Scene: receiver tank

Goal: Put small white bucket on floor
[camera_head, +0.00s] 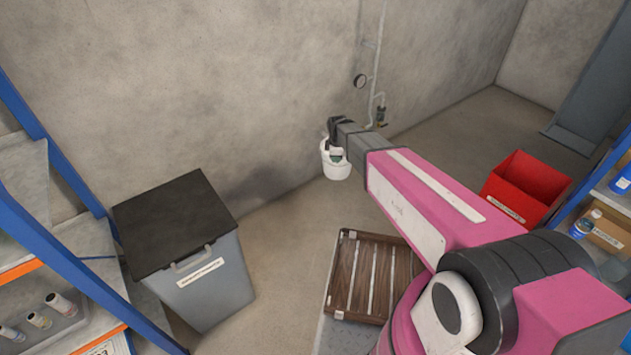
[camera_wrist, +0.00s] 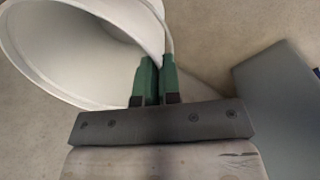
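The small white bucket (camera_head: 336,163) hangs at the end of my arm in the head view, in front of the grey wall. It looks held in the air, though its height above the floor is hard to judge. In the wrist view the bucket (camera_wrist: 70,50) fills the upper left, with its open mouth showing. My gripper (camera_wrist: 158,75) has green fingers close together at the bucket's rim and thin handle. It appears shut on the bucket. In the head view my gripper (camera_head: 335,150) is small and partly hidden against the bucket.
A grey bin with a black lid (camera_head: 178,223) stands at the left beside a blue-framed shelf (camera_head: 45,240). A slatted brown crate (camera_head: 370,278) lies below my arm. A red box (camera_head: 525,190) is at the right. Bare floor (camera_head: 285,235) lies between bin and crate.

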